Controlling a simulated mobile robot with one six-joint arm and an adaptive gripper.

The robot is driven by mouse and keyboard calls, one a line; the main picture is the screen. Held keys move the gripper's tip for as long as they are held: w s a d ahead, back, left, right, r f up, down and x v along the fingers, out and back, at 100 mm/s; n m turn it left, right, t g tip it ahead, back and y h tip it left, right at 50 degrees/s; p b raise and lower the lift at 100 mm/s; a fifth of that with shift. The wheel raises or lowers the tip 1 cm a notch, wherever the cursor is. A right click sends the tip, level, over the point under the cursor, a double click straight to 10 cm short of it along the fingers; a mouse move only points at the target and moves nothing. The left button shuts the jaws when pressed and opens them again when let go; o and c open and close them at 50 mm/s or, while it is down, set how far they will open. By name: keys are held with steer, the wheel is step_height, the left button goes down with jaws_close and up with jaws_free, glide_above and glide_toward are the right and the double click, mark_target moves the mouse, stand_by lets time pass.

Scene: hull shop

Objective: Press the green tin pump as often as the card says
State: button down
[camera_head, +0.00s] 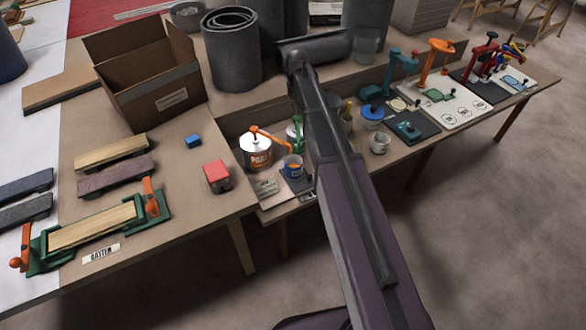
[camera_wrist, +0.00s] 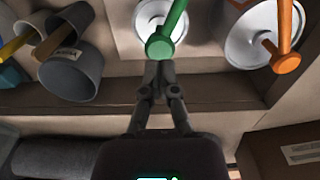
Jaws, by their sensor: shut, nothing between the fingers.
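The green tin pump (camera_head: 295,131) stands on the bench right of a white tin with an orange pump (camera_head: 257,148). My arm partly covers its tin in the head view. In the wrist view, the green pump's head and stem (camera_wrist: 170,35) rise from a round white lid. My gripper (camera_wrist: 159,77) is shut and empty, its tips close to the green pump head. I cannot tell whether they touch. In the head view my arm hides the gripper. A small pale card (camera_head: 267,187) lies in front of the tins; its writing is too small to read.
The orange pump (camera_wrist: 285,35) stands close on the right in the wrist view. Grey cups (camera_wrist: 72,70) are on the left. A red block (camera_head: 217,176) and an open cardboard box (camera_head: 145,75) are further left.

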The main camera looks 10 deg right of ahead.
mark_target(297, 118)
steer(key=shift+f+b, duration=1.95)
steer(key=shift+r, duration=0.2)
steer(key=shift+r+p, duration=1.8)
steer(key=shift+p, duration=0.2)
steer(key=shift+f+b, duration=1.8)
steer(key=shift+r+p, duration=1.8)
